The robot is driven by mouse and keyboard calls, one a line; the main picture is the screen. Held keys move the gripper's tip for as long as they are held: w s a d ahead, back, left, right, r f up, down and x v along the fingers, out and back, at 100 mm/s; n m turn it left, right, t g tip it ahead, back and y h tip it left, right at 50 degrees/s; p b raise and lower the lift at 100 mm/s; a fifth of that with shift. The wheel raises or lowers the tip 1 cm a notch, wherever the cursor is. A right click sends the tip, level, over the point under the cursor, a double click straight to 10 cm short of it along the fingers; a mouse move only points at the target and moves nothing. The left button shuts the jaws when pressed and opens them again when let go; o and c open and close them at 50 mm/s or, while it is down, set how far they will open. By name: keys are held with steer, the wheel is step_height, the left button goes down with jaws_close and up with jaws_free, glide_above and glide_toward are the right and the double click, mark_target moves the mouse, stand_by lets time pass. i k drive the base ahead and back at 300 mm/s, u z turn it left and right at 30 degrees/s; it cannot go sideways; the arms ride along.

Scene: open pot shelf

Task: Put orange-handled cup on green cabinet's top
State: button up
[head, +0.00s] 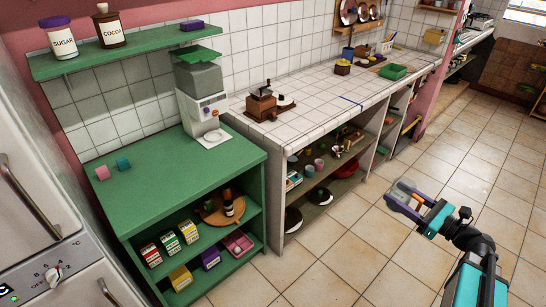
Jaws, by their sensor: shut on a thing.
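My gripper (409,203) is at the right, above the tiled floor, out in front of the open pot shelf. It is shut on a small pale thing with a hint of orange, which looks like the orange-handled cup (402,186); the jaws hide part of it. The green cabinet (130,196) stands at the left, well apart from my gripper. The front middle and right of the top are bare.
Pots and cups fill the shelf below. A green wall shelf (140,47) with jars hangs above the cabinet. The floor (345,245) between cabinet and gripper is clear.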

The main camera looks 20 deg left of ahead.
mark_target(179, 182)
steer(key=k, duration=1)
steer(key=u, duration=2.25)
steer(key=i, duration=0.95)
steer(key=z, duration=0.05)
